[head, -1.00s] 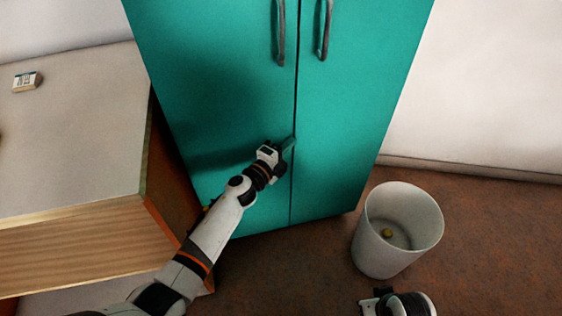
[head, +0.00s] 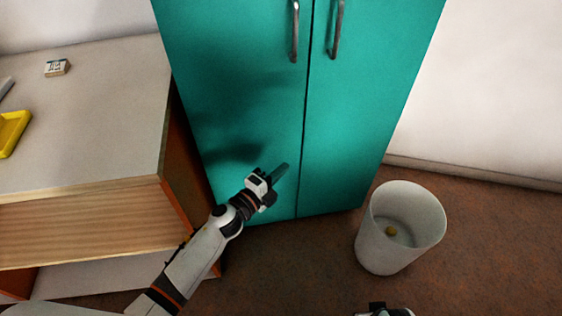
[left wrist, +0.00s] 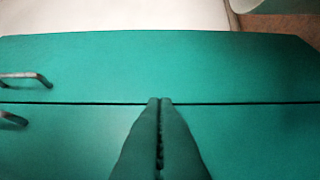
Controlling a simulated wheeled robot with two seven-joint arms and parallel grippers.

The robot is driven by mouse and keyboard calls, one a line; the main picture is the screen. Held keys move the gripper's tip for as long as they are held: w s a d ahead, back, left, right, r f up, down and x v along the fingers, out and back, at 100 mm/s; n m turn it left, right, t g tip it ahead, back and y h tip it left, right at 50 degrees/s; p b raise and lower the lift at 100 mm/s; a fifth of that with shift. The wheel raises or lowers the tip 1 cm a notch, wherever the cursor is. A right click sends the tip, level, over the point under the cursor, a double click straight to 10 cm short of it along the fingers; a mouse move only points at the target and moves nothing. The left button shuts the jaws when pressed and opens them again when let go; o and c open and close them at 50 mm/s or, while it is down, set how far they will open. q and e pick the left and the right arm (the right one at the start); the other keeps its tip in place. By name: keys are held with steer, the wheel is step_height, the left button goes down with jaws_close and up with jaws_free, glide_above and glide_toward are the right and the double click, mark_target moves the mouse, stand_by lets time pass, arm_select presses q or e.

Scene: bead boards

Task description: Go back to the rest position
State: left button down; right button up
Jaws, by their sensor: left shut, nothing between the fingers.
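My left gripper (head: 279,172) is shut and empty in front of the lower left door of the teal cabinet (head: 350,110). Its closed fingers also show in the left wrist view (left wrist: 160,103), pointing at the cabinet front near the seam between the doors. Both cabinet doors are shut, with two metal handles (head: 295,32) near the top of the picture. Only a small part of my right arm shows at the bottom edge of the head view; its fingers are not visible.
At left is a desk (head: 110,120) with a small box (head: 57,68) and a yellow tray (head: 12,131). Floor between desk and bin is clear.

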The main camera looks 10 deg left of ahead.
arm_select(q)
steer(key=shift+s+a, duration=0.1)
steer(key=shift+s, duration=0.1)
